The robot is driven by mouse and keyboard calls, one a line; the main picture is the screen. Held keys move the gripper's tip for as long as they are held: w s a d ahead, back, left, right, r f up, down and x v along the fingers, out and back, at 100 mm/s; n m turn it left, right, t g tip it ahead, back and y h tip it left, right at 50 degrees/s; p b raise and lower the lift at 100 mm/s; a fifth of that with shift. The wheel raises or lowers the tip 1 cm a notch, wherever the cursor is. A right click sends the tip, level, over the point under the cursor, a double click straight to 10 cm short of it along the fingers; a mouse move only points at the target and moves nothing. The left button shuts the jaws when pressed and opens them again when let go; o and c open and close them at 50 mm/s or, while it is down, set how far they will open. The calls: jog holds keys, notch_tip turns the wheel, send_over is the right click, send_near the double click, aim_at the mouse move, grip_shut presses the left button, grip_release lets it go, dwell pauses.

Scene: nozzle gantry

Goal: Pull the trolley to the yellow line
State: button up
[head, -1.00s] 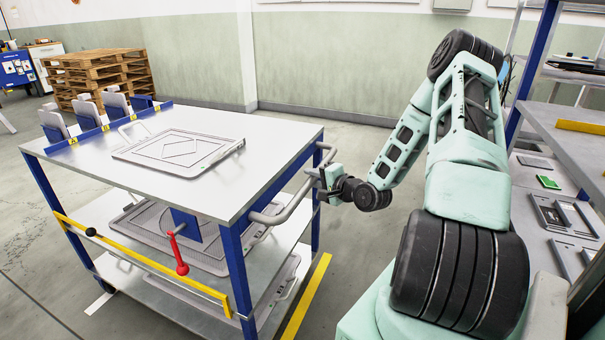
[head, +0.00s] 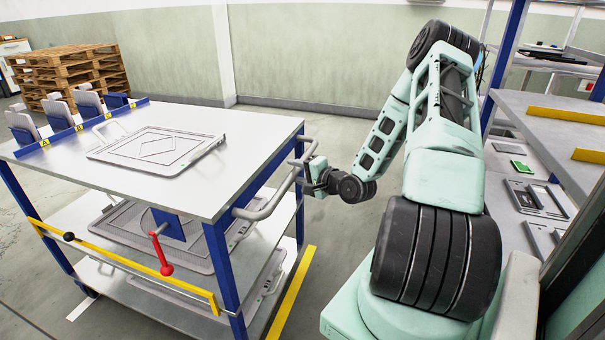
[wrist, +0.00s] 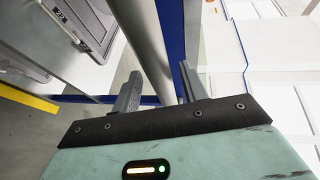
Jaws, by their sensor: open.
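The trolley (head: 255,150) has a white top, blue legs and lower shelves, and stands left of my arm in the head view. Its grey tube handle (head: 262,210) sticks out from its right side. My gripper (head: 308,176) is at the far part of this handle. In the wrist view, my gripper (wrist: 159,88) is open, with the handle tube (wrist: 147,40) running between its two fingers. Whether a finger touches the tube I cannot tell. The yellow line (head: 291,292) lies on the floor along the trolley's right side, close to its lower shelf.
A grey framed tray (head: 158,149) lies on the trolley top, with several upright holders at its far left. A red-knobbed lever (head: 162,256) and a yellow bar (head: 130,268) are on its near side. Shelving (head: 555,125) stands right of my arm. Wooden pallets (head: 70,72) stand behind.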

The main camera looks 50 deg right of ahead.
jog(key=s+r+p, duration=0.1)
jog(key=s+r, duration=0.2)
jog(key=s, duration=1.4)
jog(key=shift+a, duration=0.45)
